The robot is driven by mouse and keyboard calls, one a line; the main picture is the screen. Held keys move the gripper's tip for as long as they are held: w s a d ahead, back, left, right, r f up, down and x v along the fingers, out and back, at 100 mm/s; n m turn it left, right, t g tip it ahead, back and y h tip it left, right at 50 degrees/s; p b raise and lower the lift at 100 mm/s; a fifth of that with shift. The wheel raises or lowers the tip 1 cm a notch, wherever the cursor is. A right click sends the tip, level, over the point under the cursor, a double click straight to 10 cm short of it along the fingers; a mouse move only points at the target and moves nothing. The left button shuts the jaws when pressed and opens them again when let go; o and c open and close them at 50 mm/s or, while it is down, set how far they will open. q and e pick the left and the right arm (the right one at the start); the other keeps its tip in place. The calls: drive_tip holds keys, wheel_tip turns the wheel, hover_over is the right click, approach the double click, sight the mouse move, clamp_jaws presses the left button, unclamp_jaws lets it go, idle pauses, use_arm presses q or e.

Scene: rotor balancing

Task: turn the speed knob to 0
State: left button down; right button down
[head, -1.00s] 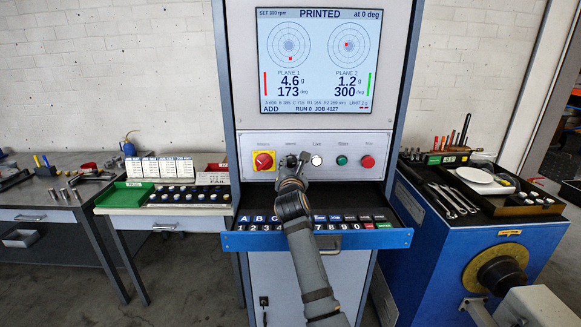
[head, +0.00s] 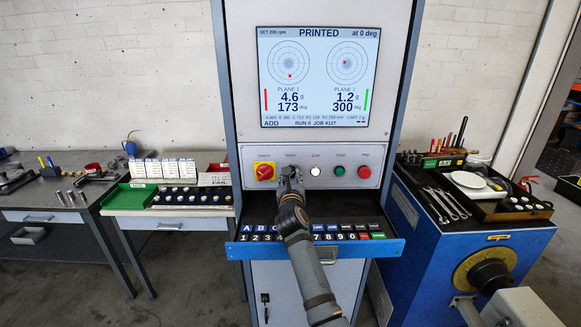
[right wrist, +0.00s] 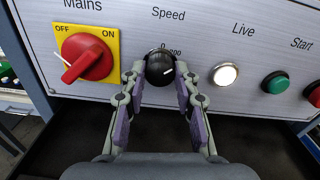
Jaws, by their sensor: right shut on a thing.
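The speed knob (right wrist: 160,68) is small, round and black, on the panel under the label "Speed". My right gripper (right wrist: 161,80) is shut on the knob, one finger on each side. In the head view my right gripper (head: 290,174) is at the panel and largely hides the knob. The screen (head: 317,77) shows small text at its top left that seems to read "SET 200 rpm". My left gripper is not in view.
The red mains switch (right wrist: 87,57) on its yellow plate is close left of my gripper. The live lamp (right wrist: 225,74), green start button (right wrist: 275,82) and red stop button (head: 364,172) are to the right. The open keyboard drawer (head: 243,251) sits below my arm.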

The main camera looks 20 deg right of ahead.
drive_tip(key=shift+n+p, duration=4.75)
drive_tip(key=shift+n, duration=0.15)
